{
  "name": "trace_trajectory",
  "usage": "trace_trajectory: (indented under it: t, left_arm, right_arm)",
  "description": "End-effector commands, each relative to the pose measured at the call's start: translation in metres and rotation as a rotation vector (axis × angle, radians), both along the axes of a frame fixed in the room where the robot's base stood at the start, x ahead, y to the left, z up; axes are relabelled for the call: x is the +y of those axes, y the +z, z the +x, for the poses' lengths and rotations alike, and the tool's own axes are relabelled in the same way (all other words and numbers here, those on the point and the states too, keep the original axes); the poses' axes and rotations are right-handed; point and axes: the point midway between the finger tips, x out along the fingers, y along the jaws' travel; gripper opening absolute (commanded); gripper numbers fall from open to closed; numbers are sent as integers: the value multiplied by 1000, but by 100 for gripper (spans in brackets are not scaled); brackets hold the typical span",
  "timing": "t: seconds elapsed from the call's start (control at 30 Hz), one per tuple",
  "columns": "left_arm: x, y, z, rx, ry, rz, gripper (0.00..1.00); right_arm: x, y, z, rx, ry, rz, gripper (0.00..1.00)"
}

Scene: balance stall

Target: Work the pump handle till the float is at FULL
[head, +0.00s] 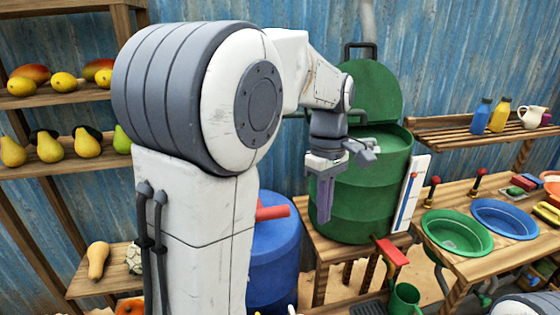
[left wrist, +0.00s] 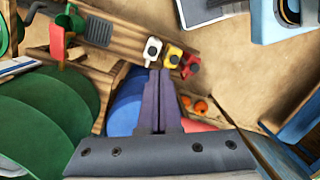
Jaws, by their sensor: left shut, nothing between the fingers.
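A red bar (head: 272,212), seemingly the pump handle, sticks out from behind my left arm above a blue barrel (head: 275,250). Its other end is hidden. In the left wrist view a red piece (left wrist: 197,126) shows beside the fingers, mostly covered by the gripper. My left gripper (head: 322,218) is shut and empty, fingers pointing down, to the right of the red bar and in front of the green barrel (head: 362,205). A white gauge board (head: 418,180) with a blue column and red near its top stands right of that barrel. Its lettering is unreadable. My right gripper is out of view.
A red tap lever (head: 392,252) and green mug (head: 404,299) are below the green barrel. Green (head: 457,233) and blue (head: 504,219) basins stand on the right bench. Fruit shelves (head: 60,98) are on the left.

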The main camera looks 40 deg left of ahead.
Motion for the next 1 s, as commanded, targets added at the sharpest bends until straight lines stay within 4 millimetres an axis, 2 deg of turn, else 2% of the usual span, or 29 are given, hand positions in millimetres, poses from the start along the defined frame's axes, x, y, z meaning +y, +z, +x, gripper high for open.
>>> trace_trajectory:
  t: [0.03, 0.1, 0.2, 0.33, 0.47, 0.77, 0.87, 1.0]
  left_arm:
    - [38, 40, 10, 25, 223, 11, 0]
    - [79, 66, 13, 63, 484, 24, 0]
    - [125, 92, 10, 107, 778, 40, 0]
    - [160, 110, 3, 142, 1006, 52, 0]
    - [171, 114, -1, 156, 1085, 57, 0]
    - [171, 113, -1, 155, 1086, 58, 0]
    - [170, 108, -1, 156, 1084, 58, 0]
    - [166, 91, -4, 159, 1083, 58, 0]
  right_arm:
    - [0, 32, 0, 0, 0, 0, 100]
    - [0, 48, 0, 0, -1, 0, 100]
    - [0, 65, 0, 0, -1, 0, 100]
    - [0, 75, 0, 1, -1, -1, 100]
    - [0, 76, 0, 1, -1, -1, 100]
    - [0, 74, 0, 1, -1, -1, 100]
    - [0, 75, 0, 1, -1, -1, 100]
    - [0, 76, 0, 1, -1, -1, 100]
